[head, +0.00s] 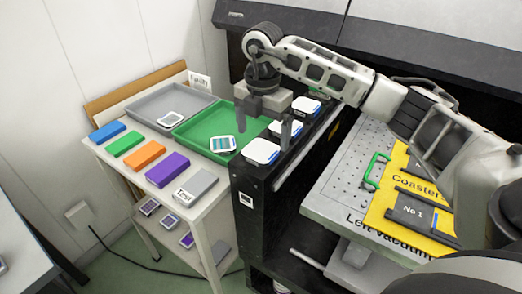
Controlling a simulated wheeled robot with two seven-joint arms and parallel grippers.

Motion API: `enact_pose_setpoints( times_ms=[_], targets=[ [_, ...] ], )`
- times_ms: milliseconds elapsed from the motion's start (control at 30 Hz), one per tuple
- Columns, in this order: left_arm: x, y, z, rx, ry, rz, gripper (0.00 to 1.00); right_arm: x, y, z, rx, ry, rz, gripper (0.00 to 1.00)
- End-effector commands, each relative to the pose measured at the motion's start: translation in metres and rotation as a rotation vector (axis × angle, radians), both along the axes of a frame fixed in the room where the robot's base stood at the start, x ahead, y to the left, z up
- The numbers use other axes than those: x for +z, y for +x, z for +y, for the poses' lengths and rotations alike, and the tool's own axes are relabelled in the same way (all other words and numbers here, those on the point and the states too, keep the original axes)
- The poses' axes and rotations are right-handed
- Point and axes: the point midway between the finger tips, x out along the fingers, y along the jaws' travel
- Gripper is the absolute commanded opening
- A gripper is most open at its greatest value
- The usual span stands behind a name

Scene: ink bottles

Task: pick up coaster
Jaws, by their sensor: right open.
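Three white square coasters sit in a row on the black machine ledge: a near one (262,152), a middle one (291,125) and a far one (306,106). My right gripper (264,128) is open and empty, fingers pointing down, at the left edge of the ledge. One finger is over the green tray side and the other is in front of the middle coaster, hiding part of it. I cannot tell its exact height above the near coaster. Another coaster (222,144) with a coloured face lies in the green tray (190,132). My left gripper is not in view.
A grey tray (145,105) holding one coaster (170,118) stands behind the green tray on a white cart. Blue, green, orange, purple and grey blocks line its front. A perforated plate (350,180) with yellow boards and a green handle (376,170) is at right.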

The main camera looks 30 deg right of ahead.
Motion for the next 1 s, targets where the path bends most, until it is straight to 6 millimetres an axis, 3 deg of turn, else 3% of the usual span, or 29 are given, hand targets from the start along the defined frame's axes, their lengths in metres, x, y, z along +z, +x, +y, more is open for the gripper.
enact_pose_setpoints(
  times_ms=[200, 467, 500, 700, 1000],
  targets=[
    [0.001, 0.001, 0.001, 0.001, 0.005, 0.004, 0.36, -0.030, -0.001, 0.000, -0.001, 0.001, 0.004, 0.93],
    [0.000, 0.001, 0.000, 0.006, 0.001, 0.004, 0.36, -0.035, -0.001, 0.000, 0.000, 0.000, 0.001, 0.93],
    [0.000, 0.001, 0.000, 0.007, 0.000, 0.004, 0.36, -0.035, -0.001, 0.000, 0.000, 0.000, 0.001, 0.90],
    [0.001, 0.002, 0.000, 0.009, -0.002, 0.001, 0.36, -0.035, -0.001, 0.000, 0.000, 0.001, 0.001, 0.40],
    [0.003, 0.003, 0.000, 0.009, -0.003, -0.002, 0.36, -0.032, 0.000, 0.000, 0.000, 0.001, -0.001, 0.40]
  ],
)
